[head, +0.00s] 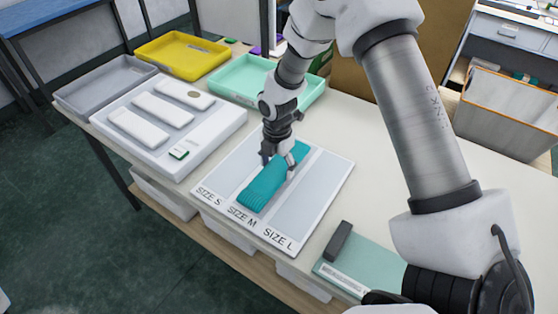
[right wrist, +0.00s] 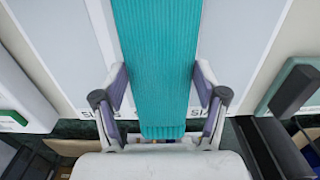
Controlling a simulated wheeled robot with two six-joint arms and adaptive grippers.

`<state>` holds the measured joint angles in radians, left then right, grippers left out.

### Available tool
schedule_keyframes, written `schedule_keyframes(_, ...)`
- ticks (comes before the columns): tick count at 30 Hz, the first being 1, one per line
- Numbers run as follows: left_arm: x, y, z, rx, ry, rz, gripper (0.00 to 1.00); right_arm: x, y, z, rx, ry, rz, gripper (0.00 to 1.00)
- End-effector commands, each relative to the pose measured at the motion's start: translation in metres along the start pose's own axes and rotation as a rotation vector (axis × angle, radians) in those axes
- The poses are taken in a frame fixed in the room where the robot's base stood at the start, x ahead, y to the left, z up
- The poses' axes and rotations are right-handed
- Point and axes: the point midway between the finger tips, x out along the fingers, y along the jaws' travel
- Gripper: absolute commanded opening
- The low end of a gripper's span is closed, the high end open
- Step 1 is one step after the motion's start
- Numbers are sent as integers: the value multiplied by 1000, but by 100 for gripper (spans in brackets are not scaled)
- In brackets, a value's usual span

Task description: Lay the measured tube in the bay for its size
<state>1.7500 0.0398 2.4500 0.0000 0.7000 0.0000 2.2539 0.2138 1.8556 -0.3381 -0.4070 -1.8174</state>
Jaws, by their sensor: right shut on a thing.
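The teal ribbed knitted tube (head: 262,190) is on or just above the middle bay, labelled SIZE M, of the sorting board (head: 316,200). It points lengthwise along the bay; I cannot tell whether it touches the board. My right gripper (head: 281,158) is shut on the tube from above, near its far part. In the right wrist view my gripper (right wrist: 160,84) has one finger on each side of the tube (right wrist: 156,40). The SIZE S bay (head: 226,166) and the SIZE L bay are empty. My left gripper is not in view.
A white panel (head: 215,128) with pale slabs and a small green-framed piece (head: 179,153) is left of the board. Grey (head: 72,97), yellow (head: 152,53) and mint (head: 238,101) trays stand behind. A dark block (head: 338,240) is on a mint plate (head: 375,268) at front right.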

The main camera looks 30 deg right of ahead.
Motion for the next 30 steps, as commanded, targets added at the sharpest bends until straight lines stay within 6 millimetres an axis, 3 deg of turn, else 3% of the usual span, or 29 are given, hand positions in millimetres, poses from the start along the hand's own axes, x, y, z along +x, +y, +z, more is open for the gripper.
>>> schedule_keyframes(3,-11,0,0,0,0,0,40,0,12,24,2,0,-1,46)
schedule_keyframes(6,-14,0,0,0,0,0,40,5,15,31,1,0,-3,46)
schedule_keyframes(12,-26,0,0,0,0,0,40,35,15,31,-2,0,-3,46)
schedule_keyframes(22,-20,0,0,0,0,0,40,43,15,31,-2,0,-1,46)
schedule_keyframes(23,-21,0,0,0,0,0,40,42,15,31,-2,0,-1,75)
schedule_keyframes(24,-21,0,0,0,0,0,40,42,15,31,-2,0,-1,90)
schedule_keyframes(25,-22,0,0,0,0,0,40,42,15,31,-2,0,-1,97)
schedule_keyframes(30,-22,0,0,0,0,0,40,41,15,31,-2,0,-1,97)
